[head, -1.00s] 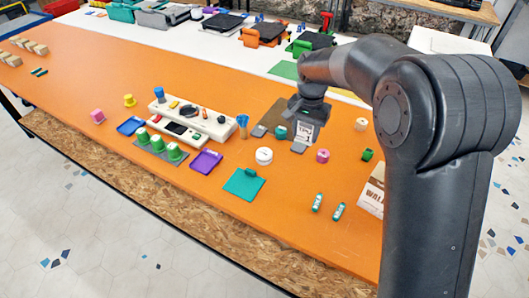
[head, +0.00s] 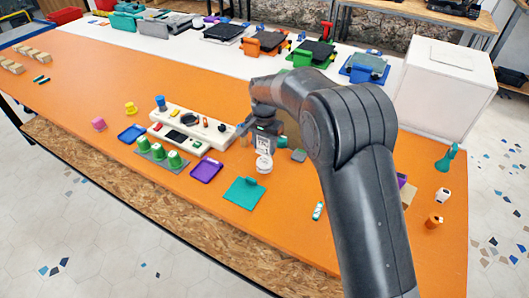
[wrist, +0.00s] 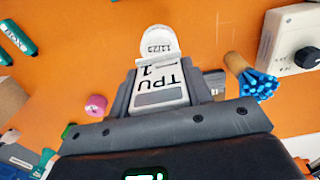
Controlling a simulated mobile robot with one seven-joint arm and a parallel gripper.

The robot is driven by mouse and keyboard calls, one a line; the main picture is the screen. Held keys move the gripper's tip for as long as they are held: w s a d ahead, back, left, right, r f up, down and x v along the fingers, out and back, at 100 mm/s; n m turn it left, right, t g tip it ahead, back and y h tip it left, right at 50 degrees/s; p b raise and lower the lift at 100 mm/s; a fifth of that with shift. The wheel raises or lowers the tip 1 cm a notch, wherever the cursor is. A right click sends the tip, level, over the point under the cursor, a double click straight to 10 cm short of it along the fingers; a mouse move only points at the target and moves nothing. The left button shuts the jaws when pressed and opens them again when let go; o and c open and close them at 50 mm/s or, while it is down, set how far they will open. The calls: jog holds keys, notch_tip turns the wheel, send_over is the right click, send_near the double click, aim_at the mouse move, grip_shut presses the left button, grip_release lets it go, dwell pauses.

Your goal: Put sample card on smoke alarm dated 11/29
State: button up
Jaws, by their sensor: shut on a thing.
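My gripper (head: 263,138) is shut on the sample card (head: 263,146), a white card marked TPU 1. The card also shows in the wrist view (wrist: 160,88), held out between the fingers with a grey panel on it. The smoke alarm (head: 264,166) is a white round disc on the orange table. In the wrist view the alarm (wrist: 160,42) lies just past the card's far edge, and its small label seems to read 11/29. The card hides part of the alarm. I cannot tell whether they touch.
A teal tray (head: 244,193) lies in front of the alarm, and a purple tray (head: 207,170) lies left of it. A white device panel (head: 180,136) stands further left.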

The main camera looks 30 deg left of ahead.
aim_at(264, 151)
jog(key=shift+f, duration=1.8)
jog(key=shift+f, duration=0.1)
jog(key=o, duration=1)
notch_tip(264, 151, up, 12)
